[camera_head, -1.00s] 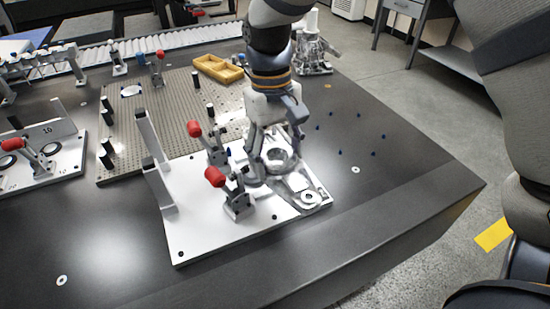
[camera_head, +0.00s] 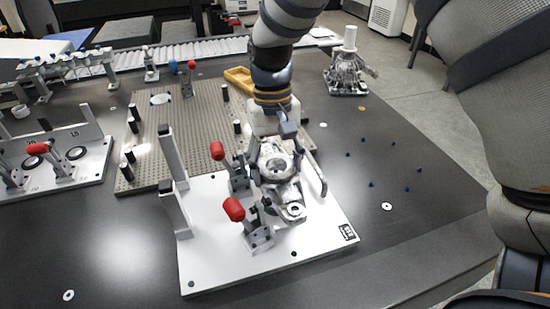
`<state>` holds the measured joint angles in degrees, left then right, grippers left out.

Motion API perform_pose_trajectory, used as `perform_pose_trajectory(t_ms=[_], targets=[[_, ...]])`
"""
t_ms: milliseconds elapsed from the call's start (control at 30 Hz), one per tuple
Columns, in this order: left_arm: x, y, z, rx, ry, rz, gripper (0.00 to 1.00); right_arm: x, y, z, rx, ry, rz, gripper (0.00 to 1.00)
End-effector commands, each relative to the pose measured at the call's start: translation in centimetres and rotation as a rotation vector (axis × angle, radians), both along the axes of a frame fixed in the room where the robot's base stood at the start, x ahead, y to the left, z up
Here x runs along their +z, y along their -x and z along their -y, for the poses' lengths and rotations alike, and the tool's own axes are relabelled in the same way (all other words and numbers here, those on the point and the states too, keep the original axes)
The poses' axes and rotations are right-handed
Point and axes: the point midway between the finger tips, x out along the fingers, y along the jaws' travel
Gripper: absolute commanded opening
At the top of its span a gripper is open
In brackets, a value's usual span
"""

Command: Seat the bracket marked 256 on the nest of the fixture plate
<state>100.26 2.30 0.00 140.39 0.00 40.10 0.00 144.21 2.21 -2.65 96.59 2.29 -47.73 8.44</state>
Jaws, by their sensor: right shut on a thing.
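The white fixture plate (camera_head: 215,260) lies on the dark table with two red-handled toggle clamps (camera_head: 236,210) and two upright grey posts (camera_head: 172,155). A small dark label sits at its near right corner. The metallic bracket (camera_head: 292,211), with a large round boss and a smaller ring, is over the right part of the plate, beside the clamps. My right gripper (camera_head: 287,178) points down and is shut on the bracket, one finger showing at its right side. The nest is hidden under the bracket; I cannot tell whether they touch. The bracket's marking is not readable. My left gripper is not in view.
A perforated plate (camera_head: 155,130) with black pins lies behind. Another clamp plate (camera_head: 82,168) is at left. A yellow tray (camera_head: 240,80) and a metal casting (camera_head: 346,75) stand at the back.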

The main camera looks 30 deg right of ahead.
Motion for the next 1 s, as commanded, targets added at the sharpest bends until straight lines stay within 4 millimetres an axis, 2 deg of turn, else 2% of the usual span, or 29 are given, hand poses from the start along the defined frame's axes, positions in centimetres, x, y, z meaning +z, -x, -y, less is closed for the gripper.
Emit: perform_pose_trajectory(t_ms=[733, 1000], targets=[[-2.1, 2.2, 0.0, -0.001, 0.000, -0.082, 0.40, -5.3, 0.0, 0.0, 0.001, -0.001, -0.004, 0.12], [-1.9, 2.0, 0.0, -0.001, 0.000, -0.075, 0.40, -4.9, 0.0, 0.0, 0.001, 0.000, 0.003, 0.12]])
